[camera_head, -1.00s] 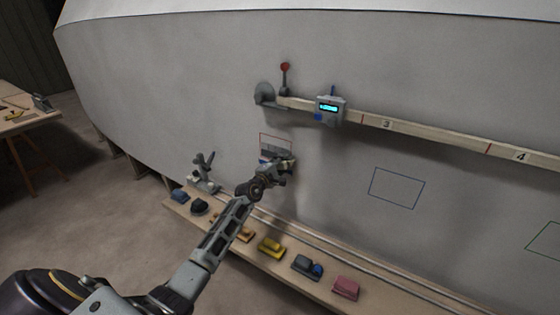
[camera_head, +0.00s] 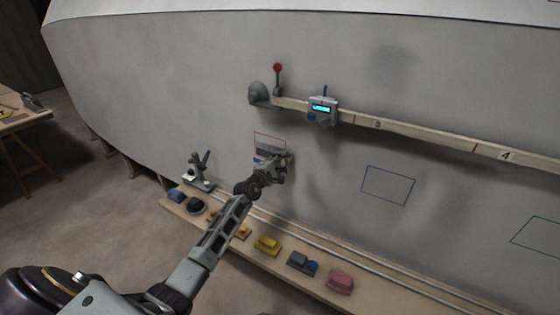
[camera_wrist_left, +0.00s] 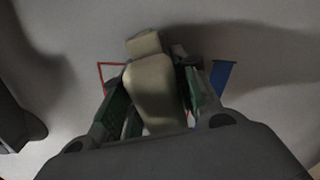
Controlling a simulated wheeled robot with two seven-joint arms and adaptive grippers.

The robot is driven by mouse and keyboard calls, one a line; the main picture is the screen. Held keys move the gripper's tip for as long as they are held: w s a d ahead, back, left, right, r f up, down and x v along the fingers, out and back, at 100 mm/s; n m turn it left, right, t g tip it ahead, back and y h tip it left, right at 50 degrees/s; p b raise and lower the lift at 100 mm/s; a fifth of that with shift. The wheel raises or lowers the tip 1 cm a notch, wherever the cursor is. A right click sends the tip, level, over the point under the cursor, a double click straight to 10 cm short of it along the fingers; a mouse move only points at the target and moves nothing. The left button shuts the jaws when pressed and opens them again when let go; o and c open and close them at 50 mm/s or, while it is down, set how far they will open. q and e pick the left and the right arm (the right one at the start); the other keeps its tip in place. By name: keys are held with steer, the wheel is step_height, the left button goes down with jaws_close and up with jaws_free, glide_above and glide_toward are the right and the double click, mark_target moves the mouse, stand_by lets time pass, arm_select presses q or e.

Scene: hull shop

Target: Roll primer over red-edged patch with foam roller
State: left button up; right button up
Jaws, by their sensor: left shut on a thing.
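The red-edged patch (camera_head: 257,136) is a thin red outline on the pale hull wall. A dark grey band lies across its inside; I cannot tell whether it is primer or part of the tool. My left gripper (camera_head: 279,165) is at the patch's lower right, shut on a tool that I take to be the foam roller. In the left wrist view the gripper (camera_wrist_left: 155,100) closes on the roller's beige body (camera_wrist_left: 152,85). The red outline (camera_wrist_left: 103,66) shows to its left and a blue piece (camera_wrist_left: 222,76) to its right. Wall contact is hard to judge. The right gripper is out of view.
A wooden rail with a digital gauge (camera_head: 322,110) and a red-knobbed lever (camera_head: 277,68) runs above the patch. A shelf (camera_head: 385,292) below holds a yellow block (camera_head: 267,245), a pink block (camera_head: 340,282) and others. A blue outline (camera_head: 388,185) is to the right.

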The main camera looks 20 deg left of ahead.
mark_target(272, 151)
arm_select(q)
steer(key=shift+r, duration=0.3)
steer(key=shift+a, duration=0.15)
steer(key=shift+w+a+f+b, duration=0.15)
steer(key=shift+a+b, duration=0.5)
steer(key=shift+a, duration=0.7)
steer(key=shift+w+a+b, duration=0.1)
steer(key=shift+a+b, duration=0.95)
steer(key=shift+a, duration=0.35)
